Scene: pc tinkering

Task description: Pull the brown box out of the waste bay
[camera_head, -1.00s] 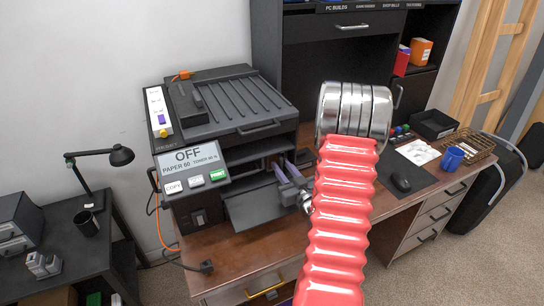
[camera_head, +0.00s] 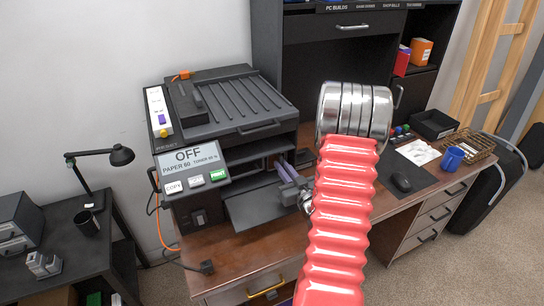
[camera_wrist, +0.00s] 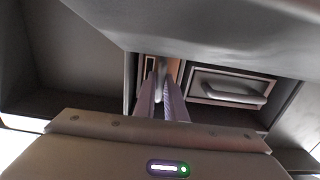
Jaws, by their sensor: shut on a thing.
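The black printer (camera_head: 240,105) stands on the desk, and my gripper (camera_head: 283,160) reaches into its open front bay with long purple fingers. In the wrist view my gripper (camera_wrist: 161,66) points into a dark opening, its fingers close together. A narrow brown part (camera_wrist: 147,66), which looks like the brown box, shows at the fingertips between dark walls. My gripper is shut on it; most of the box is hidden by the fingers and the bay. In the head view the box is hidden inside the printer.
A grey drawer front with a handle (camera_wrist: 232,92) sits right of the fingers in the wrist view. The bay's top edge hangs close above them. A dark tray (camera_head: 255,207) juts out below my gripper.

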